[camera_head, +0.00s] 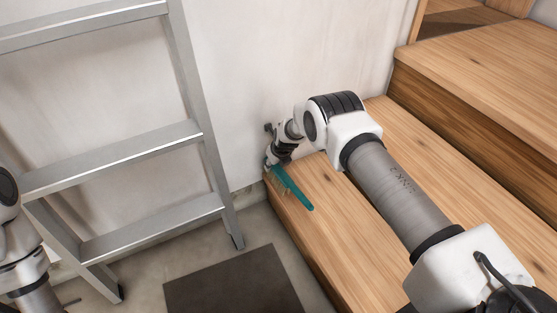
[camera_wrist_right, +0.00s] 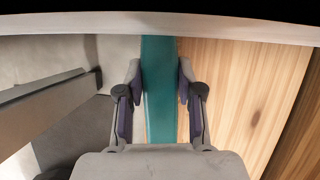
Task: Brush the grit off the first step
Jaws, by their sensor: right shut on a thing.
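The first step (camera_head: 345,225) is a light wooden tread running diagonally from the wall towards the lower right. My right gripper (camera_head: 272,162) is at the wall end of this step, shut on a teal brush (camera_head: 293,188). The brush lies along the step's left edge, and whether its bristles touch the wood is unclear. In the right wrist view the teal brush (camera_wrist_right: 160,90) sits between the two fingers of the gripper (camera_wrist_right: 160,85), with the wooden step (camera_wrist_right: 235,90) to its right. Grit cannot be made out clearly. My left arm shows at the left edge, its gripper out of view.
A metal ladder (camera_head: 125,155) leans at the left, close to the step. A dark mat (camera_head: 235,285) lies on the floor in front. A higher wooden step (camera_head: 490,75) rises at the right. A pale wall (camera_head: 270,60) stands behind the gripper.

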